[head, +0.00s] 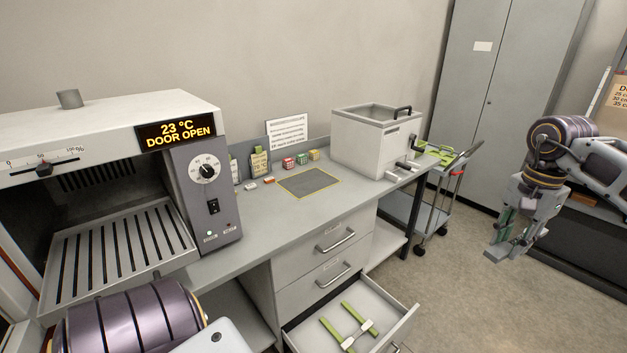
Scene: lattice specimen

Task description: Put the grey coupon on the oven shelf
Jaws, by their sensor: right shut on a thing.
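The oven (185,105) stands at the left with its door open; its display reads 23 °C, DOOR OPEN. The slatted oven shelf (110,245) is bare where I see it. My right gripper (510,248) hangs at the right over the floor, fingers pointing down, well away from the oven.
A yellow-edged dark mat (310,182) lies empty on the bench (250,220). Small boxes (302,159) stand behind it. A trolley (432,205) stands beyond.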

